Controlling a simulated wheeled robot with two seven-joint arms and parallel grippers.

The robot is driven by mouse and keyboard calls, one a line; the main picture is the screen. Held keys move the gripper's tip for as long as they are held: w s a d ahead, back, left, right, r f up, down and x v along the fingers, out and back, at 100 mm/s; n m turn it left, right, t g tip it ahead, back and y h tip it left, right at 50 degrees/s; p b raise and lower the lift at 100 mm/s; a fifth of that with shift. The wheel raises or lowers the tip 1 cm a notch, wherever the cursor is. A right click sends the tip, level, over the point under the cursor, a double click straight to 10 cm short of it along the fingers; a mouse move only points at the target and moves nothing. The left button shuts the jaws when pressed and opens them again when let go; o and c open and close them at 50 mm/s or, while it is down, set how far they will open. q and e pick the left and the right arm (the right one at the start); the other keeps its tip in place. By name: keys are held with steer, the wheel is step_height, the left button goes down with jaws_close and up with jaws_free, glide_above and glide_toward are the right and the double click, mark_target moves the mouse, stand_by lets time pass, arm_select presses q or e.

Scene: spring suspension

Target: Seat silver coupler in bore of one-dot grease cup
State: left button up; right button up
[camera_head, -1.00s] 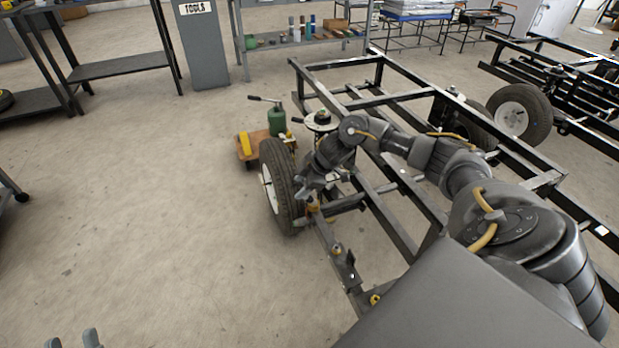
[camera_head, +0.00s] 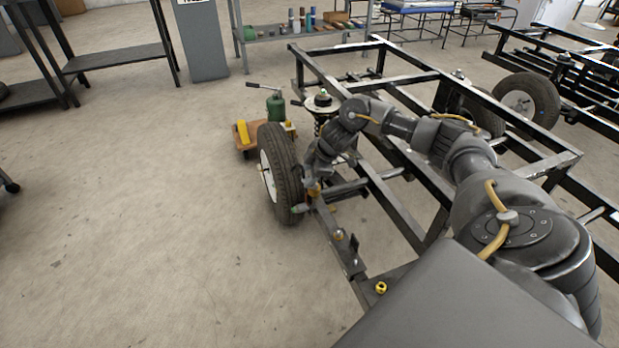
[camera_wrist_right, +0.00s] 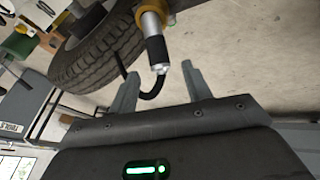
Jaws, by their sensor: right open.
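In the right wrist view, the silver coupler (camera_wrist_right: 152,22) has a black sleeve (camera_wrist_right: 158,52) and a black hose at its lower end. Its other end meets a yellow fitting (camera_wrist_right: 143,6) at the top edge, likely the grease cup. I cannot see how deep it sits or any dots. My right gripper (camera_wrist_right: 160,70) is open, its fingers on either side of the hose end, apart from the coupler. In the head view, the right gripper (camera_head: 308,198) is beside the wheel, near a yellow cup (camera_head: 313,190). My left gripper is out of view.
A tyred wheel (camera_head: 279,172) stands close left of the right gripper. A black frame (camera_head: 372,200) runs under my right arm, with other yellow fittings (camera_head: 381,287) along it. A green canister (camera_head: 276,104) stands behind the wheel.

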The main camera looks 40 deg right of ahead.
mark_target(303, 181)
steer(key=shift+b+x, duration=1.5)
steer(key=shift+x, duration=1.1)
steer(key=shift+d, duration=0.15)
jaws_close()
